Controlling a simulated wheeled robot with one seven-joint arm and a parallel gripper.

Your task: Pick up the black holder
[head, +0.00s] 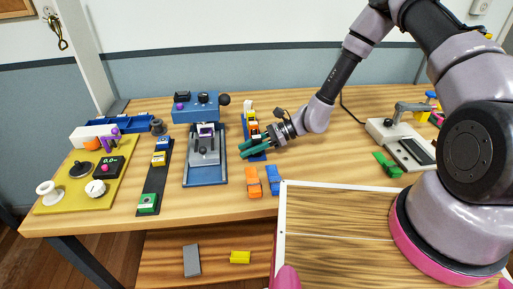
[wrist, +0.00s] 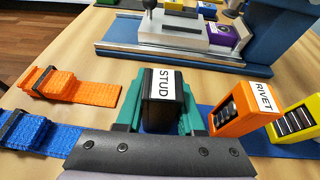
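The black holder (wrist: 161,100), with a white STUD label on top, stands between the two teal fingers of my gripper (wrist: 162,112) in the wrist view. One finger is on each side of it, very close. I cannot tell whether they press on it. In the head view my gripper (head: 256,146) is at the near end of a row of holders on a blue strip (head: 259,157), and its fingers largely hide the black holder. Whether the holder is lifted off the strip does not show.
An orange RIVET holder (wrist: 243,113) and a yellow holder (wrist: 295,122) stand close to the right of my gripper in the wrist view. Orange (head: 254,182) and blue (head: 272,180) straps lie nearby. A blue-based press (head: 205,170) stands to the left in the head view.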

